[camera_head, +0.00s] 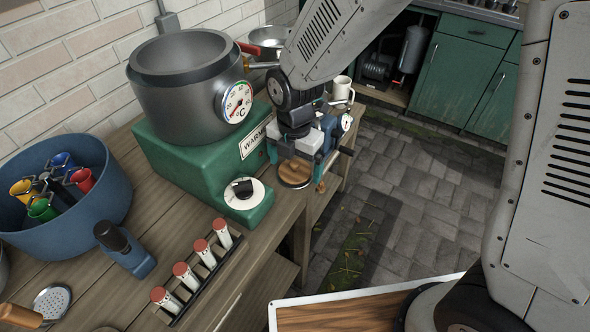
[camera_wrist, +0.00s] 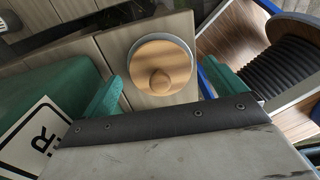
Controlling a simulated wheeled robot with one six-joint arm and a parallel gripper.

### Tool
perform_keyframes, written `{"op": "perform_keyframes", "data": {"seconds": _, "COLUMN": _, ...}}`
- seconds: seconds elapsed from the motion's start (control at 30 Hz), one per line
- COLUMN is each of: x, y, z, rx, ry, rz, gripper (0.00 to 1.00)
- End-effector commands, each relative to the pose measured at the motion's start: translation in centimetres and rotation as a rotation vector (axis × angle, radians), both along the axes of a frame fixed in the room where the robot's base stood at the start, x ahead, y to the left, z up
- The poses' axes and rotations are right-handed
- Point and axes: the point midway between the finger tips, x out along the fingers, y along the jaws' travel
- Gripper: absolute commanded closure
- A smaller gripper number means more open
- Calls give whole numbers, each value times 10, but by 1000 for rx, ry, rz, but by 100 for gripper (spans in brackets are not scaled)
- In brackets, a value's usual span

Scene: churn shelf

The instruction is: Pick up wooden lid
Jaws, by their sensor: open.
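The wooden lid (camera_head: 294,174) is a round light-wood disc with a grey rim, near the bench's front edge. In the wrist view the lid (camera_wrist: 178,58) is seen from above, with a round wooden knob (camera_wrist: 159,82) in its middle. My gripper (camera_head: 296,157) is above the lid in the head view and hides part of it. In the wrist view the two green fingers of my gripper (camera_wrist: 166,75) stand apart on either side of the lid, with nothing held between them. I cannot tell the exact gap above the knob.
A green warmer (camera_head: 190,170) bearing a grey pot (camera_head: 180,95) with a dial stands left of my gripper. A rack of red-capped tubes (camera_head: 208,255) and a blue bowl (camera_head: 100,215) are nearer. A white mug (camera_head: 342,90) stands behind. Paved floor lies right of the bench.

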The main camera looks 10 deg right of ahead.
Motion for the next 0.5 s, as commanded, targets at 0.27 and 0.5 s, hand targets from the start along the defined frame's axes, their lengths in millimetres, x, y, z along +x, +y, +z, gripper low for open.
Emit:
{"op": "perform_keyframes", "data": {"seconds": 0.27, "x": 0, "y": 0, "z": 0, "rx": 0, "ry": 0, "rz": 0, "gripper": 46}}
{"op": "perform_keyframes", "data": {"seconds": 0.5, "x": 0, "y": 0, "z": 0, "rx": 0, "ry": 0, "rz": 0, "gripper": 53}}
